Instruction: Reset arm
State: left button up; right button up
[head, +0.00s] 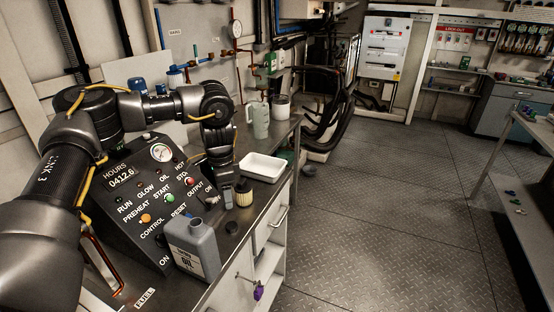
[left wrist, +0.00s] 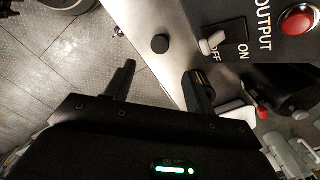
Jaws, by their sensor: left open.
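My left arm reaches over the grey control panel (head: 130,205) in the head view, and its gripper (head: 226,200) points down just right of the panel. In the left wrist view the left gripper (left wrist: 160,82) has its two fingers wide apart with nothing between them. The panel's OFF/ON toggle switch (left wrist: 214,41) and a red button (left wrist: 298,19) show at the upper right of that view. A round black cap (left wrist: 160,44) lies on the bench beyond the fingers. My right gripper is not in view.
A grey oil bottle (head: 193,248) stands on the bench before the panel. The floor (head: 390,210) to the right is open.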

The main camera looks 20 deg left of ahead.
aim_at(231, 225)
pick_arm(q)
notch_tip(231, 225, down, 12)
jog(key=shift+f+b, duration=0.15)
jog(key=shift+b, duration=0.55)
jog(key=shift+w+d, duration=0.1)
